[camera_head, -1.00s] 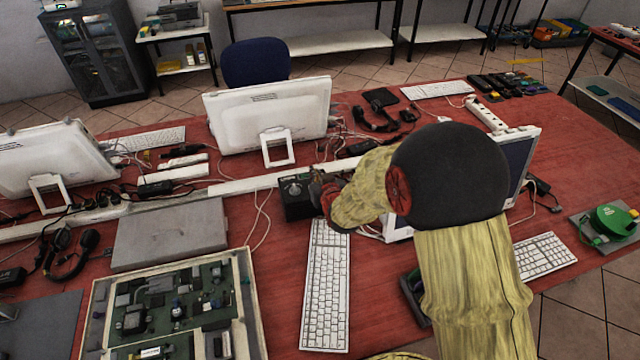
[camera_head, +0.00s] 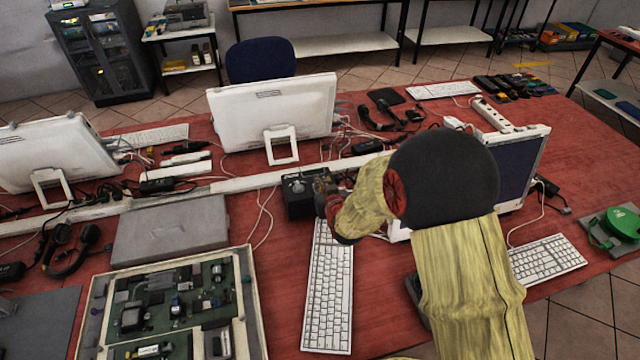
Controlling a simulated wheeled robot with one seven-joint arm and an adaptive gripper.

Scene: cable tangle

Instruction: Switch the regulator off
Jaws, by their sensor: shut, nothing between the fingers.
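The regulator looks to be the small black box (camera_head: 294,208) with a round knob (camera_head: 298,186) on its top, in the middle of the red table. My gripper (camera_head: 318,187) is at the box's right side, close to the knob. It is shut with nothing visible between its fingers. The fingertips are small and dark against the box, so I cannot tell whether they touch it. My arm hides the table to the right of the box. The switch position cannot be made out.
A white keyboard (camera_head: 328,290) lies just in front of the box. A white monitor (camera_head: 272,115) stands behind it. A grey case (camera_head: 170,232) and an open circuit-board chassis (camera_head: 247,290) are to the left. Loose cables cross the red table (camera_head: 275,315) nearby.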

